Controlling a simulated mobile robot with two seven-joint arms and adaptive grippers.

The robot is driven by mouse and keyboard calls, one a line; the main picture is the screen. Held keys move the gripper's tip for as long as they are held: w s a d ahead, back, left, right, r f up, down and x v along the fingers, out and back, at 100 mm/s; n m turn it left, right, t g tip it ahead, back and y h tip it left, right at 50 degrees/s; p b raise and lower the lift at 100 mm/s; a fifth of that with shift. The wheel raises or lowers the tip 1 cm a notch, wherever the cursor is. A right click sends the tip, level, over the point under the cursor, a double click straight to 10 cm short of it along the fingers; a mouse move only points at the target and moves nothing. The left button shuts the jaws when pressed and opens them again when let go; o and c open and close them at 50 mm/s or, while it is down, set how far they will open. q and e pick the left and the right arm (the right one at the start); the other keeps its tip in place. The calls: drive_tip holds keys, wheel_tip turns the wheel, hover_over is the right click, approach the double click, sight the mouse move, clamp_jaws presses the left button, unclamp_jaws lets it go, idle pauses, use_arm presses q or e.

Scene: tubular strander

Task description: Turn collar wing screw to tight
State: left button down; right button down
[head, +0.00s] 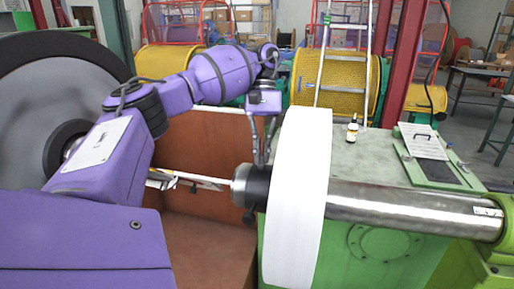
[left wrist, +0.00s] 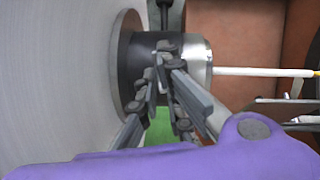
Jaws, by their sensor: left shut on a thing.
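The black collar (head: 258,184) sits around the steel shaft, against the white flange (head: 298,200). It also shows in the left wrist view (left wrist: 134,62), with a bright steel end (left wrist: 198,58) beside it. My left gripper (head: 264,160) reaches down onto the top of the collar. Its fingers (left wrist: 164,88) are closed together over the collar in the left wrist view. The wing screw itself is hidden by the fingers, so its angle cannot be told. A dark knob (left wrist: 164,14) sticks out from the collar's side. My right gripper is not in view.
A thick steel shaft (head: 400,208) runs right from the flange. A green cabinet (head: 365,160) behind it bears a small bottle (head: 352,128) and a clipboard (head: 423,141). A thin white rod (head: 205,179) runs left from the shaft end, near a reddish-brown panel (head: 205,140).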

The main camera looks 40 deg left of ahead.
use_arm(q)
drive_tip(key=shift+w+d+m+y, duration=0.1)
drive_tip(key=shift+m+y, duration=0.3)
drive_tip(key=shift+m, duration=0.8)
drive_tip(key=shift+p, duration=0.3)
drive_tip(key=c, duration=1.9)
unclamp_jaws()
drive_tip(key=shift+w+v, duration=0.15)
drive_tip(key=shift+v, duration=2.85)
drive_tip(key=shift+w+v, duration=0.15)
drive_tip(key=shift+v, duration=2.85)
drive_tip(key=shift+f, duration=0.1)
drive_tip(key=shift+f+g, duration=0.1)
drive_tip(key=shift+g, duration=0.2)
